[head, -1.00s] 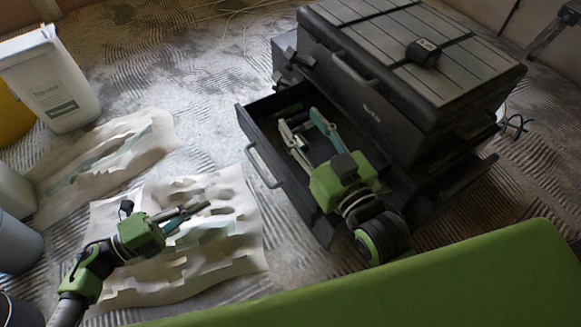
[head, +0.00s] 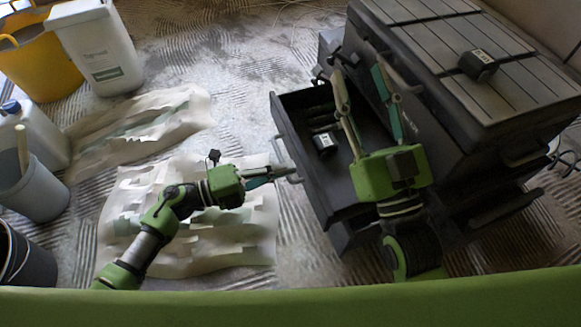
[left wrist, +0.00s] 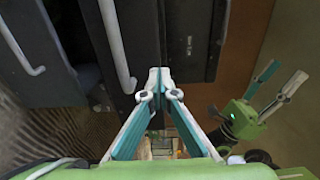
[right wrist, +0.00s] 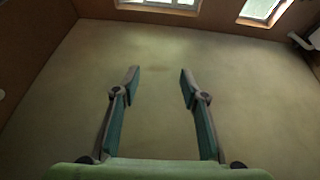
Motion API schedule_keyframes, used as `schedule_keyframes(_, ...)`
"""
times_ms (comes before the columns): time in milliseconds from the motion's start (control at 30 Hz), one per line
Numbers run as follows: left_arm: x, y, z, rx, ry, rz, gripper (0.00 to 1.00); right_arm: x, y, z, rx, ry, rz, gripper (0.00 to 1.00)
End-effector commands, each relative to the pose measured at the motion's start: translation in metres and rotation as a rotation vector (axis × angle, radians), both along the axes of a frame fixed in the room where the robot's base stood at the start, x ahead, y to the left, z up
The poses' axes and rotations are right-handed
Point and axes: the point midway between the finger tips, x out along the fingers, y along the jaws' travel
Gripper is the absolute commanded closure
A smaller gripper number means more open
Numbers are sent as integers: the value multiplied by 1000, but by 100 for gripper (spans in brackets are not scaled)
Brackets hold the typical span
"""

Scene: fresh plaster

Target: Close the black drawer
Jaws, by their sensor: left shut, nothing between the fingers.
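The black drawer (head: 305,177) stands pulled out of the black tool chest (head: 520,105). Its grey handle (head: 286,172) is on the front, facing left. My left gripper (head: 288,170) is shut and empty, with its tips at or close to this handle; I cannot tell whether they touch. In the left wrist view the shut tips (left wrist: 160,72) point at the black chest front, where pale bar handles (left wrist: 115,45) show. My right gripper (head: 356,68) is open and empty, appearing over the drawer and in front of the chest; it hides part of both.
A small black item with a white label (head: 325,142) lies in the drawer. A small black box (head: 478,65) sits on the chest lid. Crumpled pale sheets (head: 240,235) lie on the floor. Yellow (head: 42,60), white (head: 95,50) and grey (head: 35,185) buckets stand left.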

Motion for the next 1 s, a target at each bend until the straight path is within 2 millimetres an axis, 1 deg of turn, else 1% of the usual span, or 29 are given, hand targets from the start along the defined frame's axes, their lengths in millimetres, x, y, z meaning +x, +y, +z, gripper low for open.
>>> schedule_keyframes(33, 2, -6, 0, -2, -1, -1, 100, -2, 0, 4, 7, -24, 1, 60)
schedule_keyframes(100, 3, -10, 0, -1, -1, 0, 100, -5, 0, 9, 14, -49, 2, 60)
schedule_keyframes(233, 5, -14, 0, 0, 0, 1, 100, -7, 0, 14, 21, -72, 4, 60)
schedule_keyframes(667, 6, -17, 0, 0, 0, 0, 100, -8, 0, 14, 21, -74, 4, 60)
schedule_keyframes(767, 8, -25, 1, -2, -1, -1, 100, -7, 0, 14, 21, -72, 4, 60)
schedule_keyframes(867, 13, -38, 1, -2, -1, -1, 100, -7, 0, 13, 20, -66, 4, 60)
schedule_keyframes(1000, 22, -66, 1, -2, -3, -2, 100, -6, 0, 11, 18, -59, 4, 60)
